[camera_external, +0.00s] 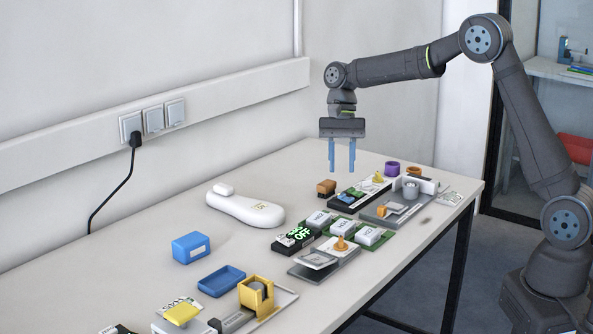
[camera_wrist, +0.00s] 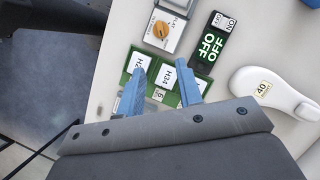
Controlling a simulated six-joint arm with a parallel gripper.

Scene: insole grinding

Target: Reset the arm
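My gripper (camera_external: 342,155) has two blue fingers pointing straight down. It hangs above the far part of the table (camera_external: 150,240), and no object shows between the fingers. In the wrist view my gripper (camera_wrist: 168,85) shows its fingers spread apart, with the green tray of white labelled blocks (camera_wrist: 142,62) below and beyond them. In the external view the arm reaches in from the right, with the forearm roughly level.
Below my gripper stand a small brown block (camera_external: 326,187) and a black tray (camera_external: 352,198). A white insole-shaped device (camera_external: 245,208), a blue box (camera_external: 191,247), a blue tray (camera_external: 221,281) and a yellow holder (camera_external: 257,295) stand leftward. Bare table lies along the wall.

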